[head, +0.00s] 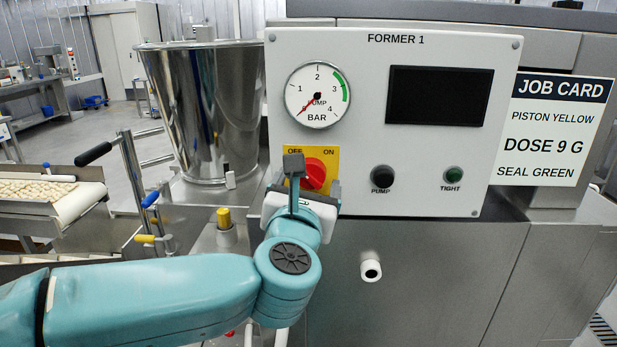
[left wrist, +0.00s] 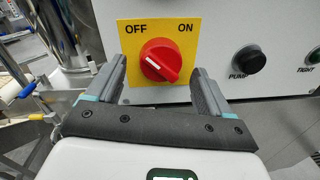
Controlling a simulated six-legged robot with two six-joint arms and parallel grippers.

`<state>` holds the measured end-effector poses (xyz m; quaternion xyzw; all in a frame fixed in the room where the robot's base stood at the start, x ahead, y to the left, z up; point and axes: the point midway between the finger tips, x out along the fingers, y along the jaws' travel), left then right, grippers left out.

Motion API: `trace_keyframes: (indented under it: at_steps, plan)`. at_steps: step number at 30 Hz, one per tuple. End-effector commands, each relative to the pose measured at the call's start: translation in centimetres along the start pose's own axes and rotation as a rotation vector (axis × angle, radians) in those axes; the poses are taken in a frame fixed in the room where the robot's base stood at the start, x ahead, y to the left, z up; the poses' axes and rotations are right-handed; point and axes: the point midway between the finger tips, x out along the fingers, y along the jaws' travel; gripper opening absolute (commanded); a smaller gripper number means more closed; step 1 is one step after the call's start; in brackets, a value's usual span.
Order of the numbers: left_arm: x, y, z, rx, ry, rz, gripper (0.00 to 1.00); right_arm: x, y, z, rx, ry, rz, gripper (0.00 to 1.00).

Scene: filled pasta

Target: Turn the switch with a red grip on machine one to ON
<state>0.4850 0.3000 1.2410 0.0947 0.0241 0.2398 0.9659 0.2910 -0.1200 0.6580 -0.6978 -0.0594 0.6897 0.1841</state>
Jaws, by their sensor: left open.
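The switch with a red grip (head: 316,174) sits on a yellow plate marked OFF and ON, on the front panel (head: 230,0) labelled FORMER 1. In the left wrist view the red grip (left wrist: 161,60) is slanted from upper left to lower right, its white mark towards the upper left, the OFF side. My left gripper (head: 313,178) is open in front of the switch. In the left wrist view its two fingers (left wrist: 158,70) stand left and right of the red grip, with gaps showing. My right gripper is not in view.
The panel also has a pressure gauge (head: 317,95), a dark screen (head: 440,96), a black PUMP button (head: 382,177) and a green TIGHT lamp (head: 454,174). A steel hopper (head: 205,110) and yellow-capped post (head: 224,218) stand left.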

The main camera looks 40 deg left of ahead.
Motion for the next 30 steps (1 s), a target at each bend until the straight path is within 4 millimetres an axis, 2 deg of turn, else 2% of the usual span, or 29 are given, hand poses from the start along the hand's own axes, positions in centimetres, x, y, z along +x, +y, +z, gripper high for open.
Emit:
trace_keyframes:
  at_steps: [1,6,14,19,20,30]
  plan:
    - [0.7,0.0,0.1,0.001,0.002,0.001,0.81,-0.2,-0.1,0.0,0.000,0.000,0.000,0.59]
    - [1.8,0.0,0.0,0.001,0.000,0.000,0.81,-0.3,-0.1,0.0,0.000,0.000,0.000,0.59]
    - [1.9,0.0,0.0,0.000,0.000,-0.001,0.81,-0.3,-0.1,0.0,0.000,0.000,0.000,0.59]
    - [1.9,0.0,0.0,0.000,-0.001,-0.001,0.29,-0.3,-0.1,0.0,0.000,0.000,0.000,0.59]
    - [1.9,0.0,0.0,0.000,-0.001,-0.001,0.25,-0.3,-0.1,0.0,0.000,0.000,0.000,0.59]
    - [1.9,0.0,0.0,0.041,0.002,-0.003,0.25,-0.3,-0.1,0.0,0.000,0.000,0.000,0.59]
